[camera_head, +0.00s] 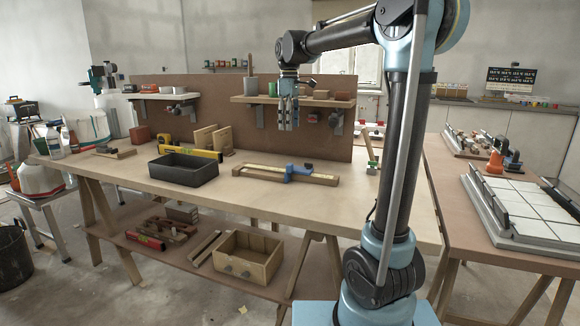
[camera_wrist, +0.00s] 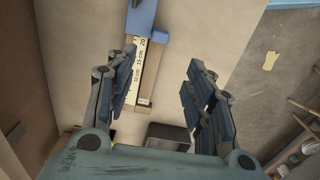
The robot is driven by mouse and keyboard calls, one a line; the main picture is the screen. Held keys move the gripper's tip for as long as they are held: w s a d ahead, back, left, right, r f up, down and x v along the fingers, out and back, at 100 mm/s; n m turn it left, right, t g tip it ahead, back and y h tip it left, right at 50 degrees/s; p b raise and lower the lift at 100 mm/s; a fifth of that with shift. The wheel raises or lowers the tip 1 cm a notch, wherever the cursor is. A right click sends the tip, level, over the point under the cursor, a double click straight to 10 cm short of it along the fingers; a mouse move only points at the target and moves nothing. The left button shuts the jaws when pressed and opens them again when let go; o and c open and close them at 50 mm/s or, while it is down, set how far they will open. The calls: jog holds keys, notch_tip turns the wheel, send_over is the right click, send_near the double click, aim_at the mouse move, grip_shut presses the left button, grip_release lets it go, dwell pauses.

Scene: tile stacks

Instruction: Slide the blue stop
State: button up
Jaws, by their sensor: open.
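The blue stop (camera_head: 299,171) sits on a wooden rail with a yellowish scale strip (camera_head: 262,170) on the workbench. It is right of the rail's middle in the head view. In the wrist view the blue stop (camera_wrist: 141,16) shows at the top edge, partly cut off, with scale marks below it. My gripper (camera_head: 288,124) is above the bench, over the rail area and apart from it. In the wrist view my gripper (camera_wrist: 158,92) has its two fingers wide apart with nothing between them; the rail's end lies below, beside the left finger.
A black tray (camera_head: 184,172) stands left of the rail, with a yellow level (camera_head: 190,152) behind it. A shelf (camera_head: 293,100) with small items is fixed to the back panel. Bare bench (camera_head: 225,188) lies in front of the rail.

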aim_at(290, 164)
notch_tip(290, 164, down, 17)
jog(key=shift+d+r, duration=0.1)
jog(key=shift+d, duration=0.05)
dwell(0.5)
jog(key=shift+c, duration=0.5)
grip_shut()
jog(key=shift+s, duration=0.1)
